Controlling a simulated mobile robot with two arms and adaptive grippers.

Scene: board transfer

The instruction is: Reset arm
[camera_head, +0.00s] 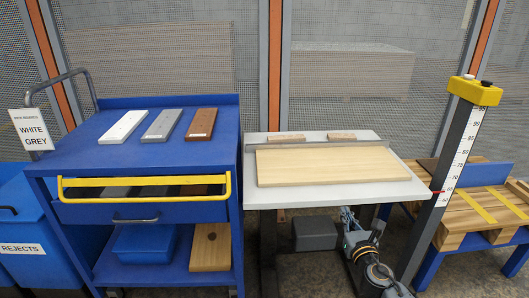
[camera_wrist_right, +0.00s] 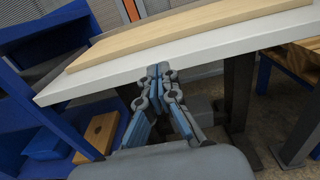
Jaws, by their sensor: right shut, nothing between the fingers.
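My right gripper (camera_head: 347,214) is low in the head view, below the front edge of the white-topped table (camera_head: 262,194). In the right wrist view my right gripper (camera_wrist_right: 159,70) has its fingertips together, empty, and the table's front edge (camera_wrist_right: 215,55) lies beyond them. A long light wood board (camera_head: 330,167) lies flat on that table. White (camera_head: 123,127), grey (camera_head: 162,125) and brown (camera_head: 201,124) boards lie side by side on the blue cart (camera_head: 75,155). My left gripper is not in view.
The cart has a yellow-rimmed drawer (camera_head: 145,181) and a lower shelf with a blue bin (camera_head: 145,244) and a wood block (camera_head: 210,247). A blue rejects bin (camera_head: 22,230) stands left. A measuring post (camera_head: 455,150) and pallet (camera_head: 480,218) stand right.

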